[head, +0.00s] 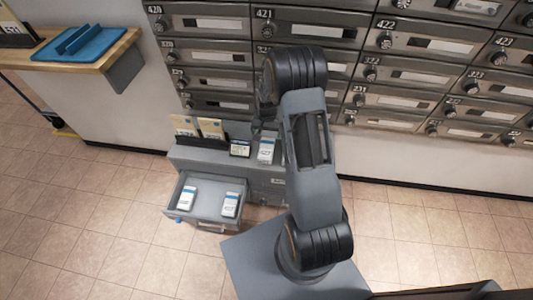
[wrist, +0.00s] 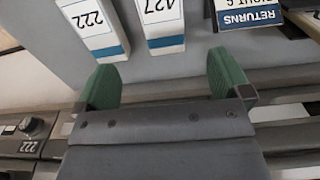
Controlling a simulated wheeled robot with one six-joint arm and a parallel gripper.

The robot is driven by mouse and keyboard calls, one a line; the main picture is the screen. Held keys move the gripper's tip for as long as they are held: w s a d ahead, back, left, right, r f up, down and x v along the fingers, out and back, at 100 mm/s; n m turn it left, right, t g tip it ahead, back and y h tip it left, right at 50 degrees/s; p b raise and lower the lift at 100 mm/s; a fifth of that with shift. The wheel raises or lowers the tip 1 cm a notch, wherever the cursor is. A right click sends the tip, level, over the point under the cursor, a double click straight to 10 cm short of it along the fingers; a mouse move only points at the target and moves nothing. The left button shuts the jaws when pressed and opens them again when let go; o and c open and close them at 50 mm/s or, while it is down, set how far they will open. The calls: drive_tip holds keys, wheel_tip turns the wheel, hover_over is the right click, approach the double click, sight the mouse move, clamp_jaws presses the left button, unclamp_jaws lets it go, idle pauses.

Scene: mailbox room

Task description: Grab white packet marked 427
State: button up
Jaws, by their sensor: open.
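The white packet marked 427 (wrist: 162,22) has a blue band and lies on the grey cabinet top in the wrist view, its number upside down. In the head view a white packet (head: 266,150) beside the small dark sign appears to be this one. My gripper (wrist: 163,82) is open and empty, its green fingers apart. The packet's banded end lies just beyond the gap between the fingertips, with no visible contact. A similar packet marked 222 (wrist: 93,28) lies to its left in the wrist view. My arm hides part of the cabinet top in the head view.
The RETURNS sign (wrist: 249,13) stands right of packet 427 in the wrist view. In the head view an open drawer (head: 206,216) holds two white packets. The mailbox wall (head: 330,18) rises behind the cabinet. A blue tray (head: 80,45) sits on a wooden counter at left.

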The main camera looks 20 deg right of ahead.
sight(266, 148)
wheel_tip(266, 148, down, 12)
drive_tip(key=shift+w+a+f+b, duration=0.1)
drive_tip(key=shift+w+b, duration=0.05)
drive_tip(key=shift+b, duration=0.95)
drive_tip(key=shift+c, duration=0.2)
drive_tip(key=c, duration=1)
